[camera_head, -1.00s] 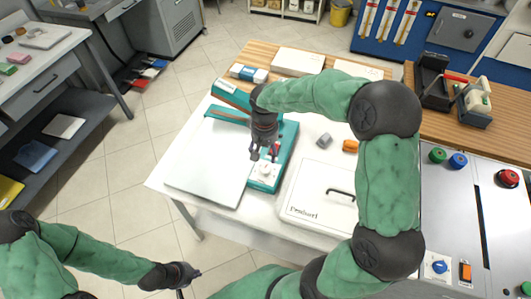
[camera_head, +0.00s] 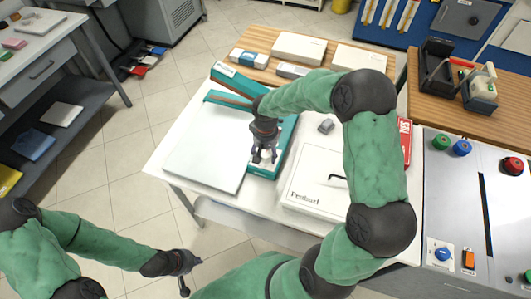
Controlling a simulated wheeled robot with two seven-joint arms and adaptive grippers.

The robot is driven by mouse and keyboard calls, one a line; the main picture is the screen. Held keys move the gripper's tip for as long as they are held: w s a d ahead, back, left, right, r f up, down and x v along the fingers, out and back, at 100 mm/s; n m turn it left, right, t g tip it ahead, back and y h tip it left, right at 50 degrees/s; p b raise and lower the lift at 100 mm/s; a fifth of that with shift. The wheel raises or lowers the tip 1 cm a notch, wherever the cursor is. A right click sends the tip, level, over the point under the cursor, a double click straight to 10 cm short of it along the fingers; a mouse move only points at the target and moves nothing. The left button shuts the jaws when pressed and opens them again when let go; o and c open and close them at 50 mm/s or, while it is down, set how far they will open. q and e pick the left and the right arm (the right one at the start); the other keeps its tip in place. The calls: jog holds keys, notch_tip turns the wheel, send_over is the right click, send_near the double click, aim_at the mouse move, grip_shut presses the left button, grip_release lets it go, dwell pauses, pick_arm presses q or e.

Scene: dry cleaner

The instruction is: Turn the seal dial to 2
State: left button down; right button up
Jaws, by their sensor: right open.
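The teal heat sealer (camera_head: 286,137) lies on the white table, with its long arm running to the upper left. The seal dial is on its near end, mostly hidden by my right gripper; a white patch shows between the fingers. I cannot read its numbers or setting. My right gripper (camera_head: 263,157) points down over the dial, its fingers apart on either side of the white patch. Contact cannot be told. My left gripper (camera_head: 192,277) is at the bottom, away from the sealer, fingers apart and empty.
A pale flat board (camera_head: 205,150) lies left of the sealer. A white lidded panel (camera_head: 312,187) with a dark handle is to its right, with a small grey block (camera_head: 326,126) behind. Boxes (camera_head: 298,47) stand at the back. A control panel (camera_head: 470,205) is far right.

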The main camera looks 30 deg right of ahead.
jog(key=c, duration=1.1)
jog(key=shift+c, duration=0.2)
jog(key=n+p, duration=0.2)
jog(key=n, duration=0.2)
jog(key=shift+n, duration=0.3)
jog(key=n+p, duration=0.2)
jog(key=n, duration=0.3)
jog(key=shift+p, duration=0.35)
